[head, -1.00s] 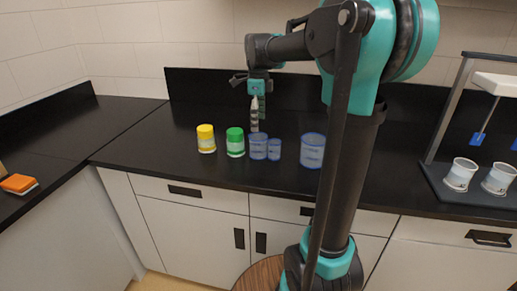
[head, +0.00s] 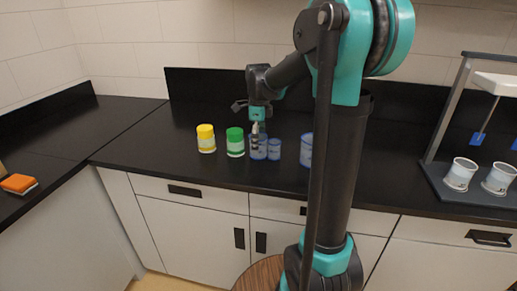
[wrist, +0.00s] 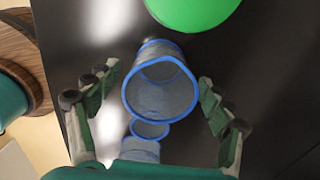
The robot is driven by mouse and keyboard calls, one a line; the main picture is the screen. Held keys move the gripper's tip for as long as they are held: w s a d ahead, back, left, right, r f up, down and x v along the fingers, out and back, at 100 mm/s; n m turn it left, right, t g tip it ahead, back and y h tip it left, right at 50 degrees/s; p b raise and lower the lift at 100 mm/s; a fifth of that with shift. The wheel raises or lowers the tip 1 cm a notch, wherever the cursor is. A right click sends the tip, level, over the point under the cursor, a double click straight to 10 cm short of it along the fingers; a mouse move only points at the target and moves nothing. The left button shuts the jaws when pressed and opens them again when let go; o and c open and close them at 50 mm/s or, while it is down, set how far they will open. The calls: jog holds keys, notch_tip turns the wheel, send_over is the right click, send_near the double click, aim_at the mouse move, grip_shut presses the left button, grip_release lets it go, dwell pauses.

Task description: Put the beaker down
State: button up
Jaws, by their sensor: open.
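A clear beaker with a blue rim (wrist: 160,97) stands upright on the black counter. It also shows in the head view (head: 259,152), between a green-lidded jar and a smaller blue-tinted beaker (head: 274,150). My gripper (head: 255,136) points down over it. In the wrist view my gripper (wrist: 158,78) is open, with one finger on each side of the beaker and a visible gap on both sides. The smaller beaker (wrist: 149,130) shows just below it in the wrist view. A larger beaker (head: 306,150) is partly hidden behind my arm.
The green-lidded jar (head: 235,142) is close to the beaker's left, with a yellow jar (head: 205,139) beyond it. At right a grey stand (head: 437,190) holds two white cups (head: 460,174). An orange sponge (head: 18,183) lies far left. The left counter is mostly clear.

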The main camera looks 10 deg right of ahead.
jog(key=shift+c, duration=0.6)
jog(key=c, duration=1.1)
jog(key=shift+o, duration=0.2)
